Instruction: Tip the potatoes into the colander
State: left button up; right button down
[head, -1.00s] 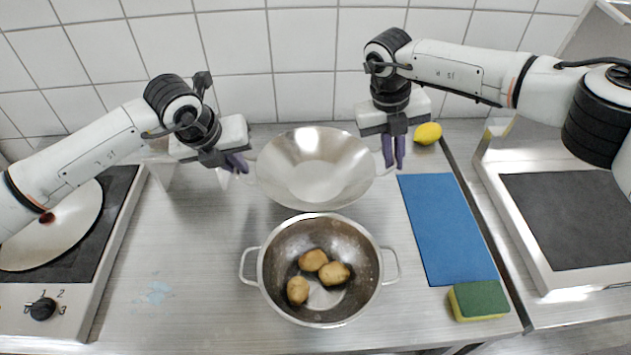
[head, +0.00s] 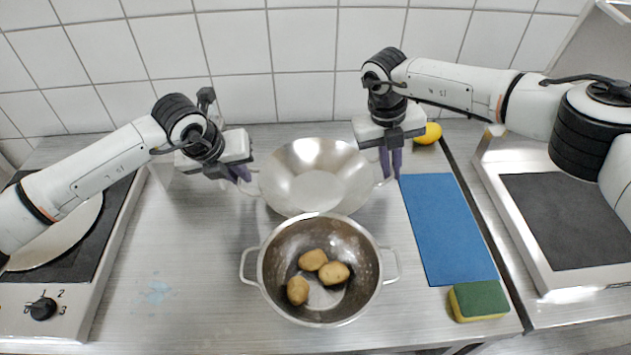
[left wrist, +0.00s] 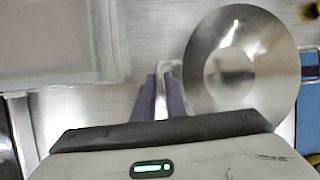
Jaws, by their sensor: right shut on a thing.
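The colander (head: 262,262) is a metal bowl with two loop handles on the front of the counter. Several potatoes lie in it: one at left (head: 297,290), one at the back (head: 313,260) and one at right (head: 334,273). An empty shiny metal bowl (head: 315,185) is just behind it, its near edge meeting the colander's far rim in the picture. My right gripper (head: 390,165) is shut on this bowl's right handle. My left gripper (head: 242,174) is at its left handle (left wrist: 165,75), fingers beside the handle; their grip is unclear. Whether the bowl touches the counter is hidden.
A blue mat (head: 448,230) lies at right, with a green-yellow sponge (head: 478,301) at its front and a lemon (head: 428,133) behind. A cooker with a pale pan (head: 55,235) stands at left. A tiled wall closes the back.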

pick_arm(q)
jog(key=o, duration=0.3)
jog(key=shift+o, duration=0.2)
jog(key=shift+f, duration=0.1)
jog(key=shift+s, duration=0.1)
